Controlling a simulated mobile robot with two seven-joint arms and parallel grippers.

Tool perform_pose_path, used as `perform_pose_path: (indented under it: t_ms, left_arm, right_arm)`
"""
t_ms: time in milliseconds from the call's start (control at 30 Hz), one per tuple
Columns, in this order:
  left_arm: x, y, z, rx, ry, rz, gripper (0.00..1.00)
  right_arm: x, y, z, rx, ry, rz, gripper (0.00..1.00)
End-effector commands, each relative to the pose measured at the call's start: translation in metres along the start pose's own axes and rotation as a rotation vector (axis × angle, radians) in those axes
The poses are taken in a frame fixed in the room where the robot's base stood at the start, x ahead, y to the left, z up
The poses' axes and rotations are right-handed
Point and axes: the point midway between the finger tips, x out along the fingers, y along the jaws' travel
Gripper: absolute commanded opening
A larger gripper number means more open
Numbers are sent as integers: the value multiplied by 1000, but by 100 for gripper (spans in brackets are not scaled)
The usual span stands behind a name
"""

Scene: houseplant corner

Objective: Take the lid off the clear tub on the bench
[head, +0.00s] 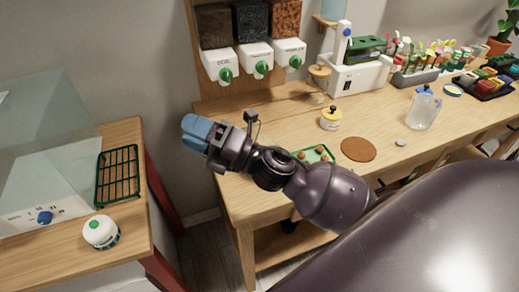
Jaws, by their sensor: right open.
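The clear tub (421,113) stands on the wooden bench (385,172) towards the right, with a small blue piece (424,89) on top. I cannot tell at this size how that piece sits on the tub. My right gripper (195,132) has blue fingertips and is open, with nothing seen between them. It is over the gap left of the bench, far left of the tub and apart from it. My own arm reaches across the bench front and partly hides a green tray. My left gripper is out of view.
A yellow-and-white jar (331,119), a brown round mat (358,149) and a small grey disc (401,142) lie left of the tub. A blue-rimmed dish (453,90) is behind it. Dispensers (256,58) hang behind.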

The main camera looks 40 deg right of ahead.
Motion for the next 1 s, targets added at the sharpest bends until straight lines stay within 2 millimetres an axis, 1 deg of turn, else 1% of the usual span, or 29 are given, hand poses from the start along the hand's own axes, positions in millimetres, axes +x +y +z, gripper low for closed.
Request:
perform_pose_path:
  t_ms: [33, 100, 167, 267, 367, 467, 567, 667, 733, 767, 800, 900, 1000]
  left_arm:
    - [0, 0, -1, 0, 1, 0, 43]
    - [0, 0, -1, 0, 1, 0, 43]
    - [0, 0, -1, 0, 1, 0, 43]
    - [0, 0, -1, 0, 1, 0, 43]
    - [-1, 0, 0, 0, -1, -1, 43]
    - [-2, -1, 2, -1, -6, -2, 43]
    - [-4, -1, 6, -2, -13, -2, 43]
    - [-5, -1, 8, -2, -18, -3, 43]
    - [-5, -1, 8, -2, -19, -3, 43]
    - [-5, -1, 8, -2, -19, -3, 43]
    - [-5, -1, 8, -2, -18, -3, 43]
    - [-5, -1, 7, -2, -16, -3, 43]
    - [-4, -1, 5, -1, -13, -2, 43]
  right_arm:
    - [9, 5, -11, -108, 116, 32, 53]
    - [15, 8, -27, -253, 276, 71, 53]
    - [17, 7, -40, -377, 415, 99, 53]
    - [14, -2, -56, -580, 649, 132, 53]
    - [5, -17, -62, -775, 887, 146, 53]
    - [-8, -36, -56, -958, 1128, 136, 53]
    - [-23, -56, -36, -1124, 1373, 99, 53]
    - [-39, -70, -2, -1264, 1620, 30, 53]
    - [-50, -76, 27, -1342, 1785, -39, 53]
    - [-54, -77, 39, -1369, 1851, -69, 53]
    - [-59, -78, 57, -1397, 1935, -115, 53]
    - [-70, -73, 95, -1439, 2112, -227, 53]
    - [-77, -66, 124, -1452, 2233, -321, 53]
